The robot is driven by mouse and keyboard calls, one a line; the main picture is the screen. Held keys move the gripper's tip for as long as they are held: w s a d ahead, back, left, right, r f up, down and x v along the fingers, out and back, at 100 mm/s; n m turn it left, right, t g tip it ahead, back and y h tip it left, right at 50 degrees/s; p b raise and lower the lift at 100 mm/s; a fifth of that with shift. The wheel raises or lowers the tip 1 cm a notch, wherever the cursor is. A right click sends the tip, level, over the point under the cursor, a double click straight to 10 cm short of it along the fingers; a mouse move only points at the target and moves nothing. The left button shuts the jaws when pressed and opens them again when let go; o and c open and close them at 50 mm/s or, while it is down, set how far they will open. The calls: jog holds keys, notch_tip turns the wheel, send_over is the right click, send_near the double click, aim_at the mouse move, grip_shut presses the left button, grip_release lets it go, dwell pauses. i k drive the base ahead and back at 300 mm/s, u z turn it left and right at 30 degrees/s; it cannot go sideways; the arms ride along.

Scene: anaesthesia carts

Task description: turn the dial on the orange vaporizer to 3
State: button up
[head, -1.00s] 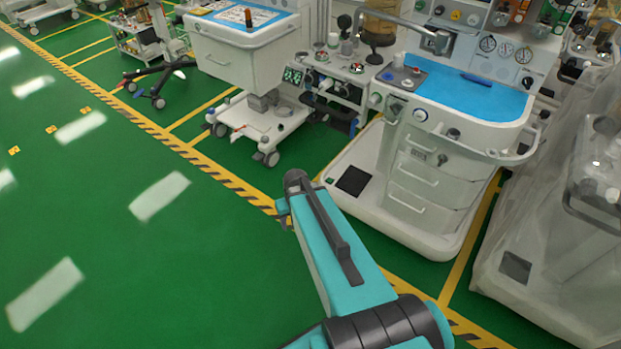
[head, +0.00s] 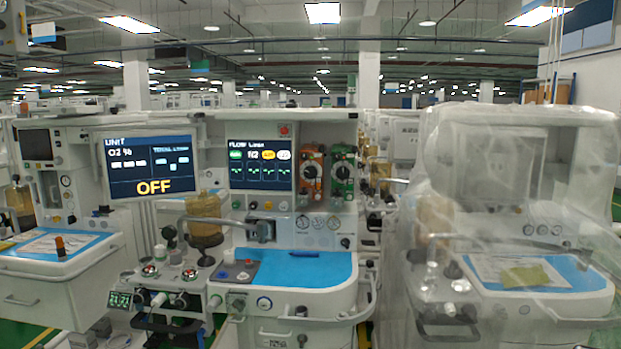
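The orange vaporizer (head: 311,174) is on the upper right part of the middle anaesthesia cart (head: 300,297) in the head view. It has a round dark dial with a pale centre on its front; the numbers on the dial are too small to read. A green vaporizer (head: 343,171) of similar shape is mounted close beside it on the right. My gripper and arm are not in the head view now, so nothing shows of what the gripper does.
A blue work surface (head: 325,270) with a pen lies below the vaporizers. A monitor reading OFF (head: 150,165) and a flow screen (head: 260,165) stand to the left. A cart under clear plastic (head: 510,220) stands at right, another cart (head: 55,285) at left.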

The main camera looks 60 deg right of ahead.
aim_at(309, 172)
jog(key=u, duration=0.25)
jog(key=k, duration=0.6)
jog(key=z, duration=1.55)
jog(key=i, duration=0.8)
jog(key=u, duration=0.15)
